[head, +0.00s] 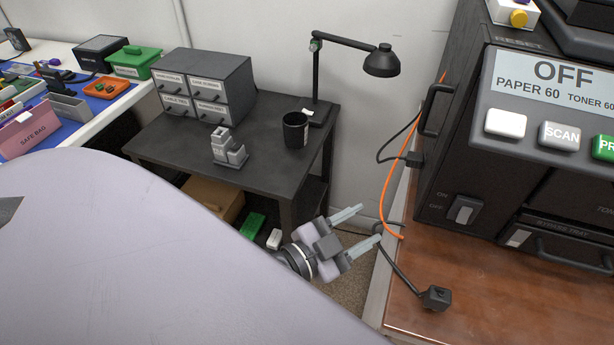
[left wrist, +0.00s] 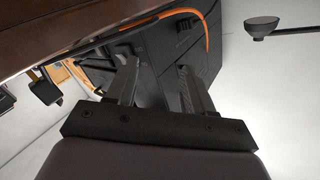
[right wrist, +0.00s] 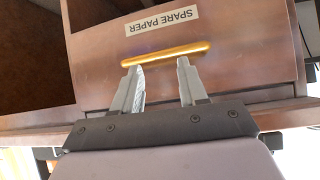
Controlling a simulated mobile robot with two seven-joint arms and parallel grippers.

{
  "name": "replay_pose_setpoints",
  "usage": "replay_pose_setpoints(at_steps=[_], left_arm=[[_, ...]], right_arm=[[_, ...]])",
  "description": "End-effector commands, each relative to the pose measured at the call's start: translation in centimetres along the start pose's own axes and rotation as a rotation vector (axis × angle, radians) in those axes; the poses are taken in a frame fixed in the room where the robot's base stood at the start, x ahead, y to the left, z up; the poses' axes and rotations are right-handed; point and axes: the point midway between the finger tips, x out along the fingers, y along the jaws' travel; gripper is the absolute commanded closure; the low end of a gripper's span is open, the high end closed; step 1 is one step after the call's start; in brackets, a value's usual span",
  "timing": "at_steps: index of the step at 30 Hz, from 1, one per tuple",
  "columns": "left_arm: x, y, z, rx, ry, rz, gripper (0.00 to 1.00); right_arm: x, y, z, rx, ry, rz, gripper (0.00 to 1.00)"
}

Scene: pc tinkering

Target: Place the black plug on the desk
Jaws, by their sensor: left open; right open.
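A black plug (head: 436,298) on a black cable appears to rest on the brown desk (head: 480,300) near its left side, in the head view. Its cable runs up and left toward the desk edge, close to my left gripper's fingers. My left gripper (head: 368,225) is open beside the desk's left edge, apart from the plug. It also shows open in the left wrist view (left wrist: 158,66), with nothing clear between its fingers. My right gripper (right wrist: 158,65) is open in front of a drawer's gold handle (right wrist: 165,54); whether it touches the handle is unclear.
A large black printer (head: 450,190) stands on the desk. An orange cable (head: 384,205) hangs along its left side, beside another black connector (head: 413,158). A dark side table (head: 180,148) holds drawers, a lamp (head: 382,62) and a black cup (head: 295,130). The drawer (right wrist: 190,80) reads SPARE PAPER.

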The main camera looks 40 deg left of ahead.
Motion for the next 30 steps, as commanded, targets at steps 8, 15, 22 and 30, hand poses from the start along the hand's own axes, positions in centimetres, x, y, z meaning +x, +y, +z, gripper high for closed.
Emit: replay_pose_setpoints(at_steps=[8,15,22,30], left_arm=[[-8.4,5.8,12.9,-0.459,-0.548,0.036,0.48],[-9.7,6.8,14.1,-0.518,-0.612,0.045,0.48],[-9.7,6.8,14.0,-0.515,-0.609,0.045,0.48],[-9.6,6.8,14.0,-0.514,-0.608,0.045,0.48]], right_arm=[[0.0,-0.1,0.0,0.002,0.000,-0.001,0.57],[0.0,-0.3,-0.1,0.009,0.001,-0.002,0.57],[0.0,-0.3,-0.1,0.011,0.001,-0.002,0.57],[0.0,-0.3,-0.1,0.010,0.001,-0.002,0.57]])
